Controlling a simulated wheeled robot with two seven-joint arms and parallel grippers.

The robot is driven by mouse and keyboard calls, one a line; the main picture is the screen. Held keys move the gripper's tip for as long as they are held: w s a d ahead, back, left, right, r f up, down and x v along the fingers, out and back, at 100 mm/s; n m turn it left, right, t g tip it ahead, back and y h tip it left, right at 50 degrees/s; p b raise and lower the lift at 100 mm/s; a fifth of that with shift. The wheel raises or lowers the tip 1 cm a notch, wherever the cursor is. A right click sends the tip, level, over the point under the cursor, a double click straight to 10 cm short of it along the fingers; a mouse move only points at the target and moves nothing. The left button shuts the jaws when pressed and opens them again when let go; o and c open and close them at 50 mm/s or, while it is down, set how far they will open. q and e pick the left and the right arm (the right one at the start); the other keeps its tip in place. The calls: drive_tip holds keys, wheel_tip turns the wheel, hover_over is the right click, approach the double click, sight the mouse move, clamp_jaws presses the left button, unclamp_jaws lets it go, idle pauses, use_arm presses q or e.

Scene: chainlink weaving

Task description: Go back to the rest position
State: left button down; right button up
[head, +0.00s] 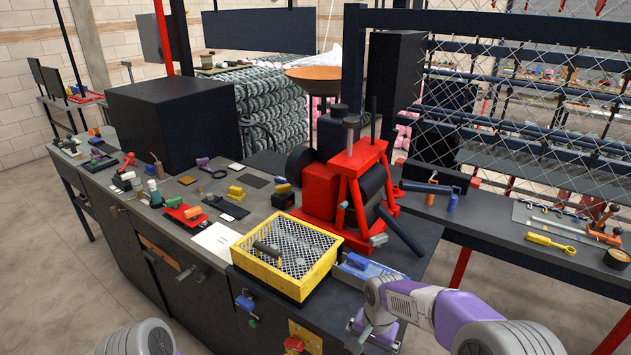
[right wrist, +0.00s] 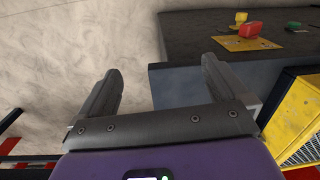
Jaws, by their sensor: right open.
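My right arm comes in from the lower right in the head view, its hand low in front of the bench beside the yellow crate. The right gripper (right wrist: 160,88) is open in the right wrist view, with nothing between its fingers. Pale floor and the bench edge lie beyond the fingers. Only a grey rounded link of my left arm shows at the bottom left of the head view. My left gripper is out of frame.
A yellow mesh crate (head: 247,262) holding a few tools sits at the edge of the dark bench (head: 262,222). A red and black machine (head: 320,190) stands behind it. Chain-link mesh (head: 520,110) hangs at right. Floor at left is clear.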

use_arm(q)
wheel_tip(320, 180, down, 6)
drive_tip(key=b, duration=0.6)
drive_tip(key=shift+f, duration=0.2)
use_arm(e)
drive_tip(key=s+a+f+n+y, duration=0.1)
drive_tip(key=s+f, duration=0.9)
drive_tip(key=f, duration=0.4)
drive_tip(key=s+a+f+n+y, duration=0.2)
drive_tip(key=s+f, duration=0.8)
drive_tip(key=f, duration=0.5)
drive_tip(key=shift+f+t, duration=0.15)
drive_tip(key=shift+t, duration=0.25)
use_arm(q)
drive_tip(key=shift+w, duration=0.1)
